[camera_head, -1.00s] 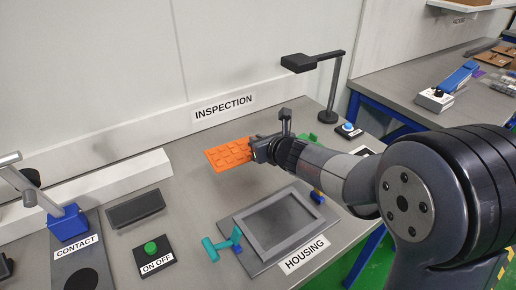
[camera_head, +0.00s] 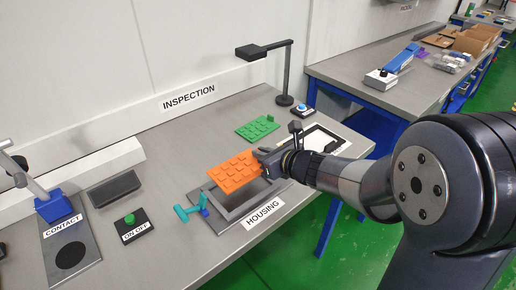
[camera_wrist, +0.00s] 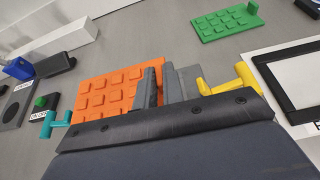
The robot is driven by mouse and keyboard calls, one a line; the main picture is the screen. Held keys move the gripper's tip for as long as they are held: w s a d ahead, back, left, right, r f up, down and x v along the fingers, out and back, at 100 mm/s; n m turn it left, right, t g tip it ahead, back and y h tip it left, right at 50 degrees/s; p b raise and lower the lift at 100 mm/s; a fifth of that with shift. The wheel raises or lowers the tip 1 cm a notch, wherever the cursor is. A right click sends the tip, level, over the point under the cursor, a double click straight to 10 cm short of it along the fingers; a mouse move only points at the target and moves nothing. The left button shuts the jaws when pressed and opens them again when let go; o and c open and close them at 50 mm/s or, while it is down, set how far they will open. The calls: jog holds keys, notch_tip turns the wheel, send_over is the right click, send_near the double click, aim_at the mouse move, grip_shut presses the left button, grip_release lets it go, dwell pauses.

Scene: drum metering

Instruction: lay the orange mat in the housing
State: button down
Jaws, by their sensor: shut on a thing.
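The orange mat (camera_head: 235,170), a flat sheet with raised square pads, is held at its right edge by my gripper (camera_head: 264,160). In the head view it hangs over the back left part of the housing and hides part of its recess. The housing (camera_head: 243,212) is a grey frame with a sunken middle, and a teal clamp (camera_head: 190,209) stands at its left. In the wrist view the mat (camera_wrist: 106,90) lies left of the jaws (camera_wrist: 150,88), and a yellow clamp (camera_wrist: 230,82) shows to the right. The gap between mat and housing is hard to judge.
A green studded mat (camera_head: 258,127) lies behind on the bench. A white panel with a black frame (camera_wrist: 295,85) lies to the right. The black lamp (camera_head: 285,75) and blue button (camera_head: 303,110) stand at the back. A green button box (camera_head: 131,222) is at left.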

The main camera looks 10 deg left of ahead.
aim_at(262, 180)
jog(key=shift+f+b, duration=1.7)
jog(key=shift+f, duration=1.3)
jog(key=shift+f+b, duration=0.55)
jog(key=shift+b, duration=0.2)
jog(key=c, duration=1.5)
grip_release()
jog(key=shift+o, duration=0.2)
jog(key=p+v, duration=0.1)
jog(key=v, duration=0.9)
jog(key=shift+s+d+r, duration=0.15)
jog(key=shift+d+r, duration=0.05)
jog(key=shift+d, duration=0.1)
